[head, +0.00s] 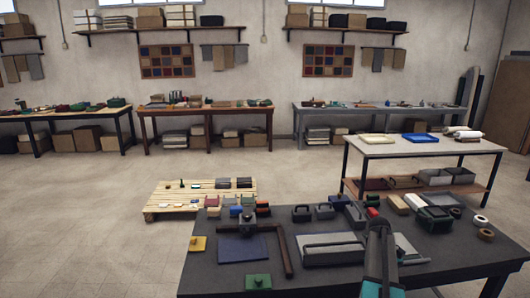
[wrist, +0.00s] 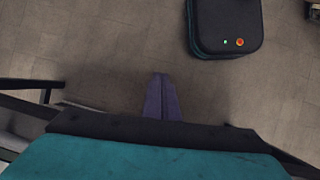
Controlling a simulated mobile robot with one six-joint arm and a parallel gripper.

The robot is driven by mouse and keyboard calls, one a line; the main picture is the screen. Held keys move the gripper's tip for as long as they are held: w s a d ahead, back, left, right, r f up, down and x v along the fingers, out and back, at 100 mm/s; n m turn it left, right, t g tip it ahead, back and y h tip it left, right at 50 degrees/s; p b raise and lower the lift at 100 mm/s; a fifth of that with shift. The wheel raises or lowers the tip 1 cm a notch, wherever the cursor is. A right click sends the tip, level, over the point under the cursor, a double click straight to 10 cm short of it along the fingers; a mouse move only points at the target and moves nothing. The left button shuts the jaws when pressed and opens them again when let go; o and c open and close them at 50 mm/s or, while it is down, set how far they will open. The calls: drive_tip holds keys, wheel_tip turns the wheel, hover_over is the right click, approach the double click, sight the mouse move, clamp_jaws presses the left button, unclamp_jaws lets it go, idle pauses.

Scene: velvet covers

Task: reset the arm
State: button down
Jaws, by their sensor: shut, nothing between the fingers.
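My gripper (wrist: 161,97) shows in the wrist view, its two purple-grey fingers together with nothing between them. It points over bare tiled floor (wrist: 110,60), clear of any work object. A teal part of my arm fills the bottom of the wrist view. In the head view my teal and dark arm rises at the lower right, in front of a dark worktable (head: 205,270). I cannot make out the fingertips in the head view.
The worktable holds a blue mat (head: 242,249), a grey tray-like piece (head: 333,250), a green block (head: 258,282) and tape rolls (head: 486,234). A wooden pallet (head: 165,203) lies behind it. A light-topped table (head: 420,149) stands at right. Floor at left is clear.

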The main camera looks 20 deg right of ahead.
drive_tip(key=a+f+n+g+b, duration=0.1)
drive_tip(key=a+f+n, duration=0.1)
drive_tip(key=a+f, duration=1.1)
drive_tip(key=a+f+n+g+b, duration=0.1)
drive_tip(key=a+f+n, duration=0.2)
drive_tip(key=a+f, duration=0.95)
drive_tip(key=s+a+f+m, duration=0.1)
drive_tip(key=s+a+f, duration=0.2)
drive_tip(key=s+a, duration=0.2)
drive_tip(key=s+a+f+b, duration=0.1)
drive_tip(key=s+a+f, duration=0.2)
drive_tip(key=a, duration=0.8)
drive_tip(key=s+a+f+m+t, duration=0.1)
drive_tip(key=s+a+f, duration=0.2)
drive_tip(key=s+a, duration=0.5)
drive_tip(key=shift+f+m+h, duration=0.15)
drive_tip(key=shift+m+h, duration=0.15)
drive_tip(key=shift+s+a, duration=0.1)
drive_tip(key=shift+s, duration=0.05)
